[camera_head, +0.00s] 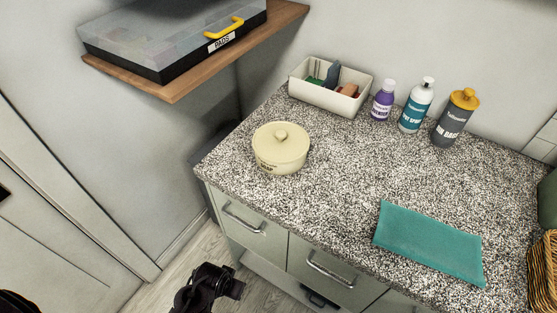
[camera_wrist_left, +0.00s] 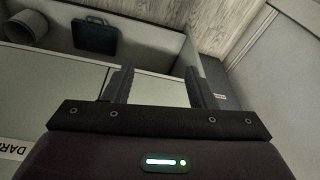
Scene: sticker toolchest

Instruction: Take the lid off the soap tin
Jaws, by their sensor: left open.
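The soap tin (camera_head: 281,160) is a round cream tin with dark lettering on its side. It stands upright at the left end of the speckled countertop. Its cream lid (camera_head: 281,140) with a round knob sits on top. My left gripper (camera_head: 236,288) is low at the bottom of the head view, in front of the cabinet and below the counter, well apart from the tin. In the left wrist view the two fingers of this gripper (camera_wrist_left: 157,85) are spread with nothing between them. The tin does not show there. My right gripper is not in view.
Behind the tin stand a white bin (camera_head: 325,98) and purple, teal and grey bottles (camera_head: 452,118). A teal cloth (camera_head: 428,243) lies front right. A wooden shelf (camera_head: 180,80) with a clear-topped case overhangs at left. Drawer handles (camera_head: 330,270) jut from the front. The counter around the tin is clear.

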